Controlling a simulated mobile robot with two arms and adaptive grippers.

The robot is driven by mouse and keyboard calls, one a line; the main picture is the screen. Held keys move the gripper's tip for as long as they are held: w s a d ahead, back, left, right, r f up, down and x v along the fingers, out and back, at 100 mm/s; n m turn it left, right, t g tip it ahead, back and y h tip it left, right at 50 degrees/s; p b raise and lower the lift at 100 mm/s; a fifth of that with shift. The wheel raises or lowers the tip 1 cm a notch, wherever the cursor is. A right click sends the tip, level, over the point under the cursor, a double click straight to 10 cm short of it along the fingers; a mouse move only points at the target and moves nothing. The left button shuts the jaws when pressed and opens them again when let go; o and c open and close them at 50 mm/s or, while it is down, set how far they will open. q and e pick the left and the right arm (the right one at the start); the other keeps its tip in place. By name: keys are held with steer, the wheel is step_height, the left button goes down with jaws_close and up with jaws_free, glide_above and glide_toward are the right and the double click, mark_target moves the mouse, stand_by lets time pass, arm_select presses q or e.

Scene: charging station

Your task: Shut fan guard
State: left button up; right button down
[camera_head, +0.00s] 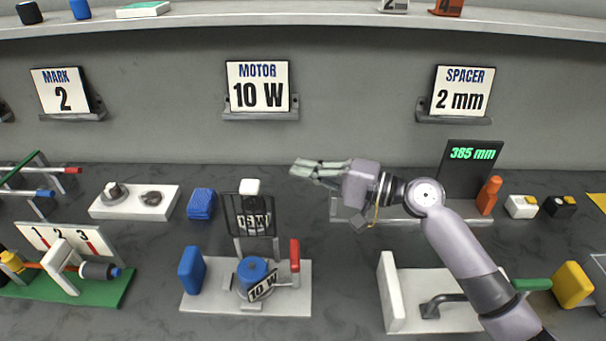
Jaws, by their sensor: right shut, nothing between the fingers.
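The fan guard (237,222) is a dark wire frame with a white block (249,187) at its top. It stands upright, raised behind the blue motor (252,271), which carries a "10 W" label. Both are on a light grey base plate (212,299) on the counter. A "10 W" tag shows through or on the guard. My right gripper (298,169) is shut and empty, to the right of the guard's top and apart from it, pointing left. My left gripper is not in view.
A blue block (191,270) and a red upright handle (295,255) stand on the motor's plate. A blue pad (201,204) lies left of the guard. A grey tray with a "385 mm" display (473,154) is behind my right arm. A white-walled fixture (391,291) stands at right.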

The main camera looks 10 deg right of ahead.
mark_target(251, 209)
steer(key=p+x, duration=0.2)
steer(key=x, duration=0.6)
steer(key=s+p, duration=0.1)
steer(key=s, duration=0.3)
steer(key=shift+s+a, duration=0.1)
steer(key=shift+s, duration=0.05)
